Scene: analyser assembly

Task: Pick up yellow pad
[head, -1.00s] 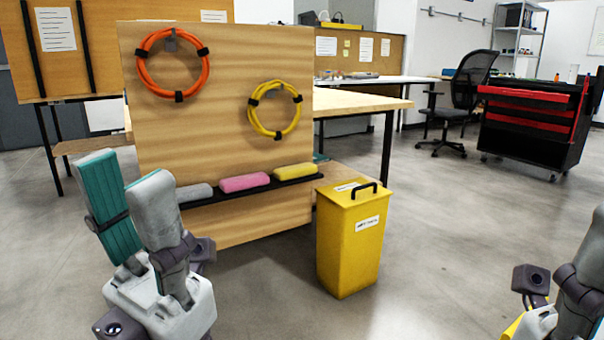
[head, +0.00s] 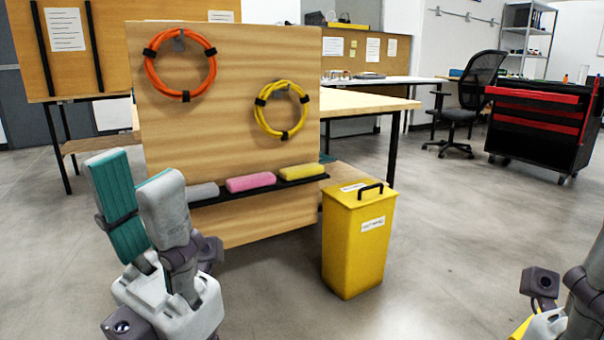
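The yellow pad (head: 302,171) lies at the right end of a narrow black ledge on the front of a wooden board. A pink pad (head: 251,182) and a grey pad (head: 203,191) lie to its left on the same ledge. My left gripper (head: 137,178) is at the lower left, fingers pointing up, teal inner faces showing. Its fingers are apart with nothing seen between them. It is left of the pads and well short of the yellow one in the picture. My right gripper (head: 546,322) shows only partly at the lower right edge; its fingers are not seen.
A yellow bin (head: 355,248) with a black handle stands on the floor just right of the ledge. An orange cable coil (head: 153,80) and a yellow cable coil (head: 303,122) hang on the wooden board (head: 225,135). A yellow sliver shows beside my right gripper.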

